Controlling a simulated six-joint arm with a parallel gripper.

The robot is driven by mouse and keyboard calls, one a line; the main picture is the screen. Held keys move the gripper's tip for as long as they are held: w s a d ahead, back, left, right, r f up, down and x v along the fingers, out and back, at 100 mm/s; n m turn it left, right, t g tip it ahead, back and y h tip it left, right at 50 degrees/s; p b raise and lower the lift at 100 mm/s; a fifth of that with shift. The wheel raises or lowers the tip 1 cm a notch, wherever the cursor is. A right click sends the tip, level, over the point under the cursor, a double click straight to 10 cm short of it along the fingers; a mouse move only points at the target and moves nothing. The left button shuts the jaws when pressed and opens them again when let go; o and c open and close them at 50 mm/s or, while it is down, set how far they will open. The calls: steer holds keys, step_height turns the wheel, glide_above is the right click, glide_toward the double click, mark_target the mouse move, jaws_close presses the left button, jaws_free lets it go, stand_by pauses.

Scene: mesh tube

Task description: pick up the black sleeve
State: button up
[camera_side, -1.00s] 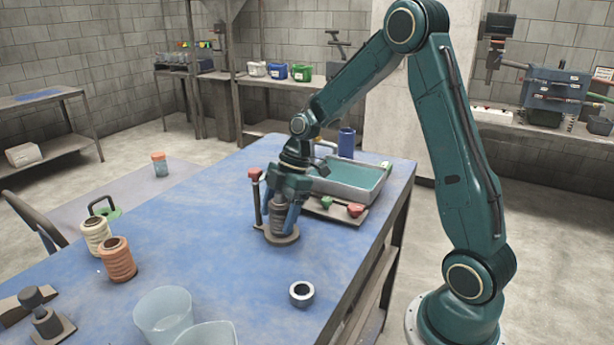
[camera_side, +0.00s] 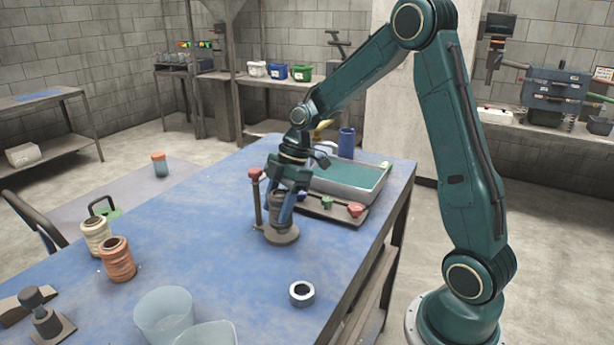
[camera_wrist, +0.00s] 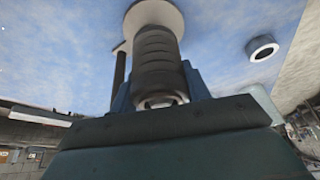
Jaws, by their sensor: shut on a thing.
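The black sleeve (camera_side: 278,214) is a dark ribbed tube standing upright over the round grey base (camera_side: 286,238) of a stand. A thin post with a red knob (camera_side: 255,175) rises beside it. My gripper (camera_side: 283,206) points down from above and is shut on the sleeve, with blue fingers on either side. In the wrist view the sleeve (camera_wrist: 156,55) sits between the fingers, its near end open and its far end at or just above the base disc (camera_wrist: 150,12). I cannot tell whether they touch.
A metal ring (camera_side: 301,293) lies in front. Blue tabletop between is clear.

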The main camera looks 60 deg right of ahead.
step_height(320, 180, up, 16)
stand_by(0.5)
stand_by(0.6)
